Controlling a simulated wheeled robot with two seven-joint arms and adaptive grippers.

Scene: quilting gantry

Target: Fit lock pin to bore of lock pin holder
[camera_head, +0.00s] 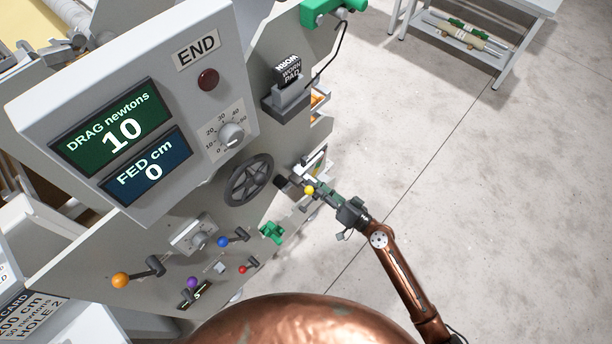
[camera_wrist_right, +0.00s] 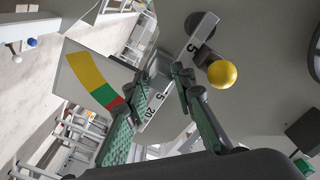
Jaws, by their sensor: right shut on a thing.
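My right gripper (camera_head: 316,191) is at the right edge of the machine's grey panel, beside a yellow ball knob (camera_head: 309,190). In the right wrist view its green-padded fingers (camera_wrist_right: 160,86) close around a small grey part (camera_wrist_right: 159,66) at a numbered scale strip (camera_wrist_right: 203,35). The yellow ball (camera_wrist_right: 222,74) is just right of the fingers, apart from them. I cannot tell whether the grey part is the lock pin. A green bracket (camera_head: 272,233) is on the panel below the handwheel; I cannot tell whether it is the lock pin holder. My left gripper is out of view.
A dark handwheel (camera_head: 248,180) stands left of my right gripper. Levers with blue (camera_head: 223,242), red (camera_head: 242,269) and orange (camera_head: 120,280) knobs stick out lower down. A work pad box (camera_head: 287,98) is above. A white rack (camera_head: 470,48) stands back right; the floor between is clear.

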